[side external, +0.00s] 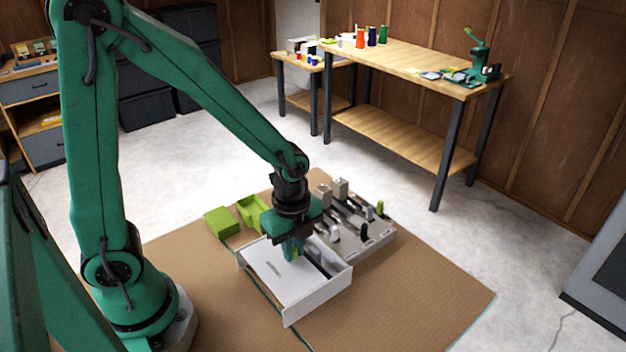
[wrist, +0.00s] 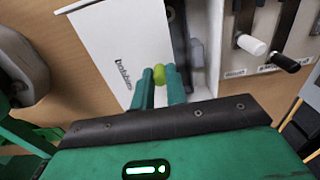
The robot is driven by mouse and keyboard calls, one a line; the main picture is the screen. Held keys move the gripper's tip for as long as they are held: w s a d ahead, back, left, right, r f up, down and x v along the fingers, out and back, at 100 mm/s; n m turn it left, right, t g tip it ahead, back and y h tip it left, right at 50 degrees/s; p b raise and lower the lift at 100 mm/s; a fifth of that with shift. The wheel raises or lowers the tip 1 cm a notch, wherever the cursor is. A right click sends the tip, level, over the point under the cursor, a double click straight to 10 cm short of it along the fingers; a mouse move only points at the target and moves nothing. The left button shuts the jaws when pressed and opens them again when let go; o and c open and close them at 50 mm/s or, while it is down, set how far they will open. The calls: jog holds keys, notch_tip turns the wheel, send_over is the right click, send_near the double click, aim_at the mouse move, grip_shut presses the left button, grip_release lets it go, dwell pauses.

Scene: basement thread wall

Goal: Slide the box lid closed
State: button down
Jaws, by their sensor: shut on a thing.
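The white box (side external: 322,294) sits on the brown mat, with its white lid (side external: 276,268) covering the left part. A dark open strip shows along the right side of the lid. In the wrist view the lid (wrist: 115,50) bears the word "bobbins", and a yellow-green knob (wrist: 159,74) is at its right edge. My gripper (side external: 293,250) points down over the box. In the wrist view its two green fingers (wrist: 160,84) are shut on the knob. A pale greenish cylinder (wrist: 197,52) shows in the box's open part.
A grey panel (side external: 378,246) with levers and black and white handles stands right behind the box. Green blocks (side external: 222,222) lie behind it on the left. The brown mat (side external: 420,300) is clear at front right. A wooden workbench (side external: 410,66) stands farther back.

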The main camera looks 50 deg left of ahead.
jog(key=shift+w, duration=3.2)
jog(key=c, duration=1.4)
grip_release()
jog(key=shift+r, duration=0.15)
jog(key=shift+s+r, duration=0.1)
jog(key=shift+r, duration=2.75)
jog(key=shift+r, duration=2)
